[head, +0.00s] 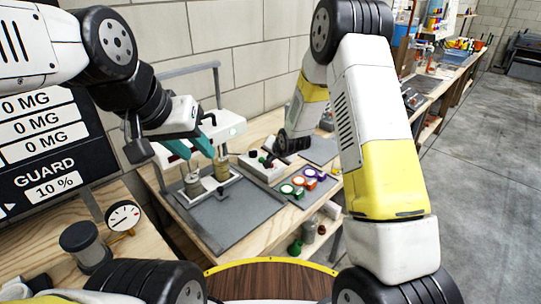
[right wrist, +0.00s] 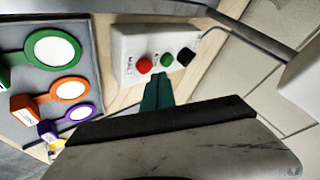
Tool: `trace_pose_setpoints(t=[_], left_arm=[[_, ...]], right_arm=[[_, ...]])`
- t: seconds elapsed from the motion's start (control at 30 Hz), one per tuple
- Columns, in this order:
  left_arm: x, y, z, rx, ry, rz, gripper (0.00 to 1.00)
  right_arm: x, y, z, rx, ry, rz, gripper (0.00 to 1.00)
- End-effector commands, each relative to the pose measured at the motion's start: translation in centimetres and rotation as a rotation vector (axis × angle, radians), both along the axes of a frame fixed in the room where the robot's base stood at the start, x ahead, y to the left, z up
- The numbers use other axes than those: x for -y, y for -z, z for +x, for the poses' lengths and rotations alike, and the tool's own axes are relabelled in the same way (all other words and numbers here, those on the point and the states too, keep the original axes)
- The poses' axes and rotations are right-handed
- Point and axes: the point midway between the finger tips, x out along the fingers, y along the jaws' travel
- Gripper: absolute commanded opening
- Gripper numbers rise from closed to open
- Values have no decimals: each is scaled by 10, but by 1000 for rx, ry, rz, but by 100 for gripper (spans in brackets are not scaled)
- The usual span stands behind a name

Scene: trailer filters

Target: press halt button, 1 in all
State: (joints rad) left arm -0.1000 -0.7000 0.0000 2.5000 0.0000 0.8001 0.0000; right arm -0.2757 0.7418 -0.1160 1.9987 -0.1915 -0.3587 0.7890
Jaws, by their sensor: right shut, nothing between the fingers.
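The white button box (head: 257,168) sits on the wooden bench beyond the grey mat. In the right wrist view the box shows a red button (right wrist: 145,65) with lettering beside it that looks like HALT, a green button (right wrist: 166,60) and a black knob (right wrist: 186,54). My right gripper (right wrist: 158,82) is shut and empty. Its teal fingertips appear just below the red and green buttons; I cannot tell whether they touch the box. My left gripper (head: 191,148) is open, its teal fingers apart, above the metal cylinders.
Grey metal cylinders (head: 193,185) stand on a tray at the bench's left. Green, orange and purple ringed tags (right wrist: 55,48) lie on a grey mat beside the button box. A dial gauge (head: 123,216) and a dark screen (head: 45,150) are at the left.

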Motion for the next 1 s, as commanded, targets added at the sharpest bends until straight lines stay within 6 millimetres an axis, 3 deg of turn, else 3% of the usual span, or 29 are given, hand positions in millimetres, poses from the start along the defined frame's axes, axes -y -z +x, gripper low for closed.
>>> trace_pose_setpoints(t=[1.0], left_arm=[[0, 0, 0, 0, 0, 0, 34]], right_arm=[[0, 9, 0, 0, 0, 0, 0]])
